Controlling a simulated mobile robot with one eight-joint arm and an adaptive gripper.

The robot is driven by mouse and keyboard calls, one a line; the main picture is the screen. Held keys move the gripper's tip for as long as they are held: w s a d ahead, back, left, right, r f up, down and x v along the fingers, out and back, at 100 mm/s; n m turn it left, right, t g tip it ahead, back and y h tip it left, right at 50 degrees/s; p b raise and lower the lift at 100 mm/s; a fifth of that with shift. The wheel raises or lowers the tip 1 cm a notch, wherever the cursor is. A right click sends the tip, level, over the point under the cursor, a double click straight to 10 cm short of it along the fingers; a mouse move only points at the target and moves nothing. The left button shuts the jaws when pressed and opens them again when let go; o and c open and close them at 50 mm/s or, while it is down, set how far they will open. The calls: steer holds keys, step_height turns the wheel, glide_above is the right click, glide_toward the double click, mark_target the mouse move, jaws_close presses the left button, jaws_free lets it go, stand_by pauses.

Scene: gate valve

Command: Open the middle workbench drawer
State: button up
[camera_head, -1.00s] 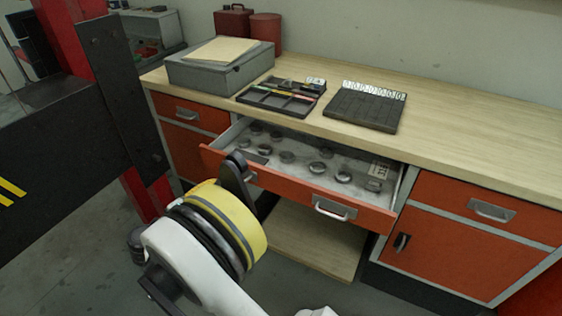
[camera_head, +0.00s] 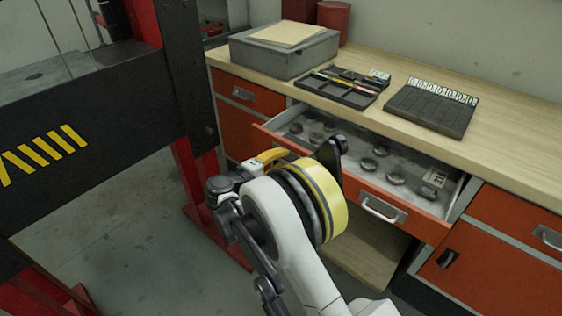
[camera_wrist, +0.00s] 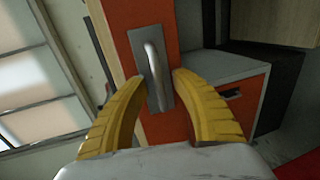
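The middle workbench drawer (camera_head: 352,192) has an orange front and stands pulled out, with several round metal parts inside. A pale bar handle (camera_head: 384,208) on a grey plate shows on the right of its front. My arm hides part of the left of that front. My gripper (camera_head: 270,156) is at the drawer's left end, partly hidden. In the wrist view my gripper (camera_wrist: 157,77) has its yellow fingers spread on either side of a metal handle (camera_wrist: 153,70) on an orange front. Gaps show between fingers and bar. I cannot tell which handle this is.
The wooden workbench top (camera_head: 500,150) carries a grey box (camera_head: 283,52), a black tray (camera_head: 338,90) and a dark case (camera_head: 432,108). An orange cupboard (camera_head: 490,265) stands right. A red and black frame (camera_head: 100,130) stands close at left.

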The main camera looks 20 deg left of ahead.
steer(key=shift+c, duration=0.5)
jaws_close()
